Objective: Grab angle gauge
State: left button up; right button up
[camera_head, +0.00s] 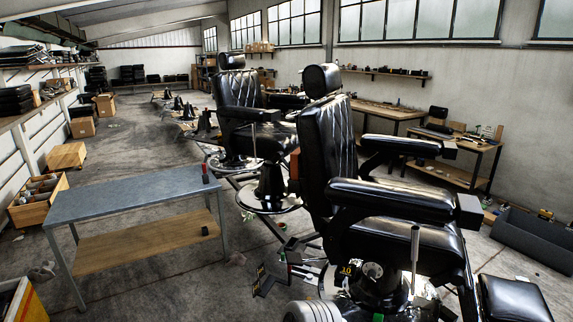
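I cannot pick out an angle gauge with certainty. A small upright red and dark object (205,173) stands at the right end of the grey metal table (130,194); it is too small to identify. A small black object (205,231) lies on the table's wooden lower shelf (150,240).
Black barber chairs (390,195) fill the middle and right. Loose parts and a black item (265,280) with yellow marks lie on the floor. A wooden crate (38,200) stands left. A workbench (455,155) and a dark grey bin (535,240) are at right. The floor behind the table is mostly clear.

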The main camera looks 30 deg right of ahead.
aim_at(296, 171)
jog(key=i, duration=3.15)
jog(key=z, duration=2.15)
